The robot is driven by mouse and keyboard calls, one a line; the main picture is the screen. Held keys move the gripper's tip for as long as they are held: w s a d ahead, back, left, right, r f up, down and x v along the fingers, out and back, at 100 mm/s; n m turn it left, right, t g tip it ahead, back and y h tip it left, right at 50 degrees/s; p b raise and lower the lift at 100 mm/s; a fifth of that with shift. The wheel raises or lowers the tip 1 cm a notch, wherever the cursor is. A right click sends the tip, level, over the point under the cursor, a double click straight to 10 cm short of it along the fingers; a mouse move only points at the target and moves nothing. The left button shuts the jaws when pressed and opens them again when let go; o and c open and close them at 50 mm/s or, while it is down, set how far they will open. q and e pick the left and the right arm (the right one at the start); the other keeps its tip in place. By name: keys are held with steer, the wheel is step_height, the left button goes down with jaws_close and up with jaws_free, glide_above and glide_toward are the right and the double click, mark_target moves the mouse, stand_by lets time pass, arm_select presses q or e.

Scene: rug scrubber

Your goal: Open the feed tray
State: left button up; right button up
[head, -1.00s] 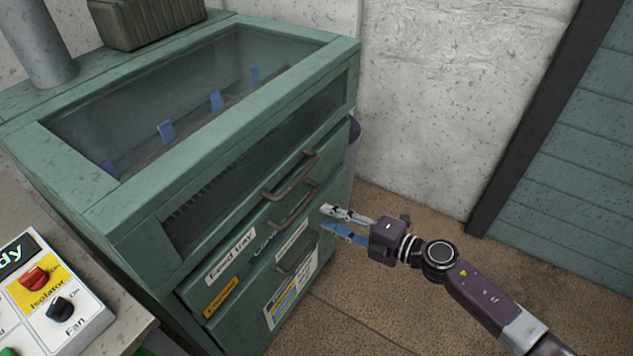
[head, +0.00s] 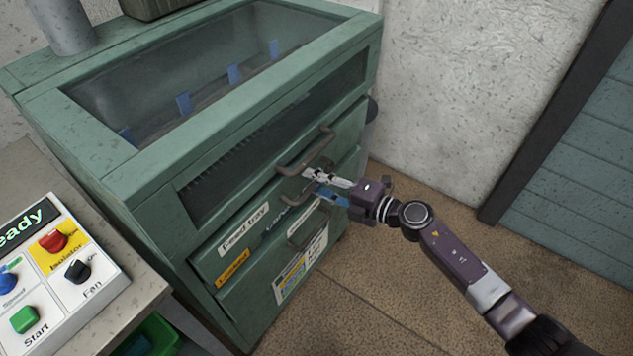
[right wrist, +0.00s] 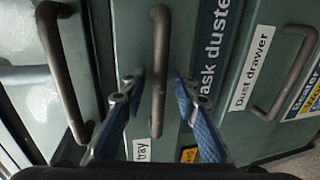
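The feed tray is a green drawer front in the green cabinet, marked by a white "Feed tray" label (head: 243,229) in the head view. Its dark bar handle (right wrist: 160,70) stands in the middle of the right wrist view. My right gripper (head: 309,182) is at this handle and partly hides it in the head view. In the right wrist view the gripper (right wrist: 156,82) is open, with one finger on each side of the handle and gaps visible. The tray looks shut. My left gripper is not in view.
Another bar handle (head: 305,155) sits just above, and the dust drawer handle (head: 308,229) just below. A control panel (head: 62,265) with knobs and buttons stands at the left, above a green bin (head: 150,338). Open floor lies right of the cabinet.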

steer(key=c, duration=0.7)
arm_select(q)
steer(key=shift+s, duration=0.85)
arm_select(e)
jaws_close()
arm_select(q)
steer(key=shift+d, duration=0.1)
